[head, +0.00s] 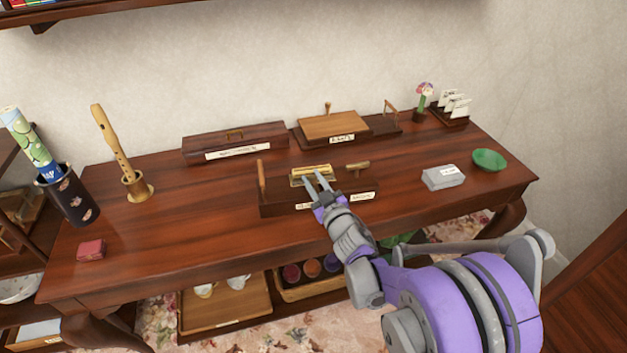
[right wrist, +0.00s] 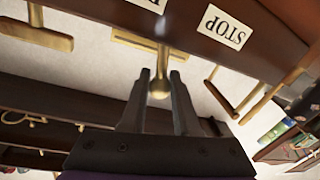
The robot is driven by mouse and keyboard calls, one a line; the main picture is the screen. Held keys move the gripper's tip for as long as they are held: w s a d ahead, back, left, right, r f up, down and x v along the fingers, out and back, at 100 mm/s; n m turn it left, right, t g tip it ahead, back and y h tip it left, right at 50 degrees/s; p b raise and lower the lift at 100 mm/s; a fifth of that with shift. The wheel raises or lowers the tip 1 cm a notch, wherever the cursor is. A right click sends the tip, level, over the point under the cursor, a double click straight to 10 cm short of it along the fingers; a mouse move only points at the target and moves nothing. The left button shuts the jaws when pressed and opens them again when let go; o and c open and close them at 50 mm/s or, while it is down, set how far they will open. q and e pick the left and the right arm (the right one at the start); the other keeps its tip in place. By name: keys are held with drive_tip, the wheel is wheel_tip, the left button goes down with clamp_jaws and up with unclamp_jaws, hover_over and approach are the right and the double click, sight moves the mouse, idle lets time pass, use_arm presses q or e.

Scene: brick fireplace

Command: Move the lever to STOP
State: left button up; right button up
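A dark wooden lever box (head: 283,210) stands near the table's front edge, with a brass plate (head: 313,170) on top and a white label at each side of its front. In the right wrist view, turned upside down, the STOP label (right wrist: 225,27) is readable; the other label (right wrist: 148,4) is cut off. A brass lever with a round knob (right wrist: 160,87) hangs there nearer the cut-off label. My right gripper (head: 319,175) reaches the box from the front; its fingers (right wrist: 160,76) are apart, one on each side of the knob. Contact is unclear. My left gripper is out of view.
Upright wooden handle (head: 262,177) and T-shaped handle (head: 358,166) flank the brass plate. Behind are a long box (head: 235,140) and a lidded box (head: 333,126). A grey box (head: 443,177) and green bowl (head: 489,159) stand right. The table's left middle is clear.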

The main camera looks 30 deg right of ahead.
clamp_jaws()
drive_tip(key=shift+w+a+f+n, duration=0.15)
drive_tip(key=shift+a+n, duration=0.2)
drive_tip(key=shift+n, duration=0.65)
drive_tip(key=o, duration=0.8)
unclamp_jaws()
drive_tip(key=shift+c, duration=0.2)
drive_tip(key=s+a, duration=0.1)
drive_tip(key=s, duration=0.9)
drive_tip(key=shift+s+a+r, duration=0.15)
drive_tip(key=shift+s+r, duration=0.05)
drive_tip(key=shift+s, duration=0.2)
